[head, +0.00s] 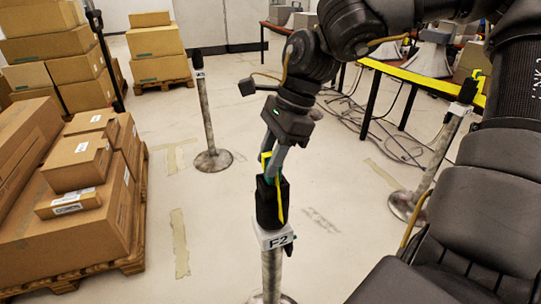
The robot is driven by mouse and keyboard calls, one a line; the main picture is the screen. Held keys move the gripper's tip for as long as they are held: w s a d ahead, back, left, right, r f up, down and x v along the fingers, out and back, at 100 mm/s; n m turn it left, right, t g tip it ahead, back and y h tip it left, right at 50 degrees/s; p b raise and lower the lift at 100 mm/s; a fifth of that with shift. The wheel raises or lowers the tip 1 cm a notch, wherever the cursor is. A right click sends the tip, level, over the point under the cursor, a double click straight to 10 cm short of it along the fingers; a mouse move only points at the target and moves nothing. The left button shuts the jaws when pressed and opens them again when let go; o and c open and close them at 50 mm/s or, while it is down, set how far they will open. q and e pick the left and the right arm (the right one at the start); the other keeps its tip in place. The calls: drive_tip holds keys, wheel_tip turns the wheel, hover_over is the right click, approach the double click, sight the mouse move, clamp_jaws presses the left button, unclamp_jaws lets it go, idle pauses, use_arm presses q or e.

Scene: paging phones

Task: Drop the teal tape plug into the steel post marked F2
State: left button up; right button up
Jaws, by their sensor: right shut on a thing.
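The steel post marked F2 (272,262) stands upright at the lower middle, its white label just under a black head (268,208). My right gripper (271,174) reaches down from above, directly over this head. Its fingers are shut on the plug, which is mostly hidden between the fingers and the black head. My left gripper is not in view.
Another post (208,125) stands behind to the left, and one more (440,155) to the right. Cardboard boxes (75,235) on a pallet fill the left side. A yellow-edged table (420,80) stands at the back right with cables beneath. The middle floor is clear.

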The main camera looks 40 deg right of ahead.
drive_tip(key=shift+f+b, duration=0.75)
drive_tip(key=o, duration=0.7)
drive_tip(key=p+v, duration=0.8)
drive_tip(key=v, duration=0.3)
idle(0.8)
